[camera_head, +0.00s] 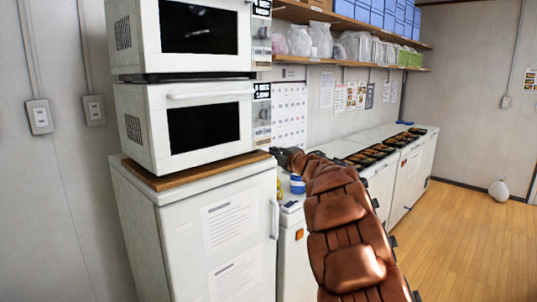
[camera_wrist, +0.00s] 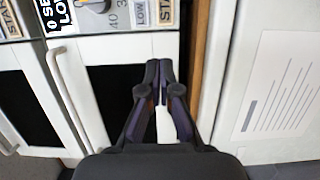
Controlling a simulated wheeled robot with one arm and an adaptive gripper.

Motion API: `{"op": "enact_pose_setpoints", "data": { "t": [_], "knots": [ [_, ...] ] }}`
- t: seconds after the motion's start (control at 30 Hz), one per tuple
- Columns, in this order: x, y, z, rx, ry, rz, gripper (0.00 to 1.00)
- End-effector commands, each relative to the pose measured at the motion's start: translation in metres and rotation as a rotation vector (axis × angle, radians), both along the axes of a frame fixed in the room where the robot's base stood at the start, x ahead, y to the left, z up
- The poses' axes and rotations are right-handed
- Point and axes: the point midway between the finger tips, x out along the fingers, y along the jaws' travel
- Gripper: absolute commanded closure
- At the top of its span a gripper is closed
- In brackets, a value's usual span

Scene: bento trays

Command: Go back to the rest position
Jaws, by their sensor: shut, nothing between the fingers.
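My gripper (camera_wrist: 158,72) is shut and empty in the wrist view, its two dark fingertips together in front of the lower microwave. In the head view my gripper (camera_head: 277,152) is small and dark, beside the lower right corner of the lower microwave (camera_head: 140,110). My brown padded arm reaches up to it from the bottom of the picture. The lower microwave's door is closed, and its white front also shows in the wrist view (camera_wrist: 85,60). Whether the fingertips touch it I cannot tell.
Another microwave (camera_head: 130,30) is stacked on top. Both stand on a wooden board (camera_head: 180,172) over a white fridge (camera_head: 150,225). A long white counter (camera_head: 375,145) with several dark bento trays (camera_head: 378,150) runs behind my arm. The wooden floor (camera_head: 465,240) at the right is open.

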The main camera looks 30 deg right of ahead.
Motion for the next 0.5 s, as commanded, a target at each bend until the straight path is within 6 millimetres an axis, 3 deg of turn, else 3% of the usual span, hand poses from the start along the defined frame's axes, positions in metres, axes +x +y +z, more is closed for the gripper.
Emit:
{"op": "enact_pose_setpoints", "data": {
  "t": [0.2,0.5],
  "knots": [
    [-0.016,-0.005,-0.001,0.000,0.001,-0.004,1.00],
    [-0.019,-0.006,0.002,0.008,0.001,-0.016,1.00]
  ]
}}
